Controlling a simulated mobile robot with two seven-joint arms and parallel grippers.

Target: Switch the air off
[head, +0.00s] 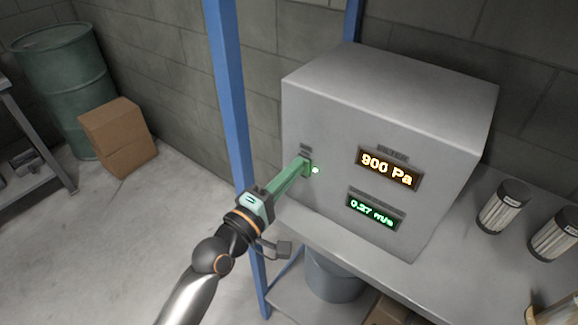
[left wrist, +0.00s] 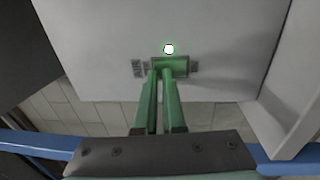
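A grey metal box (head: 330,120) stands on a bench. On its front are an amber display (head: 390,168) reading 900 Pa and a green display (head: 374,209) reading about 0.27 m/s. The switch (left wrist: 180,67) is a small green-lit housing with labels on both sides. My left gripper (head: 303,165) has its green fingers close together, with tips at the left part of the switch (left wrist: 160,70). They hide part of it; contact is unclear. My right gripper is not in view.
Two ribbed cylinders (head: 503,206) stand on the bench (head: 450,265) at right. A blue post (head: 230,90) rises close behind my left arm. A bucket (head: 333,278) is under the bench. A cardboard box (head: 118,137) and green drum (head: 62,82) stand at the left.

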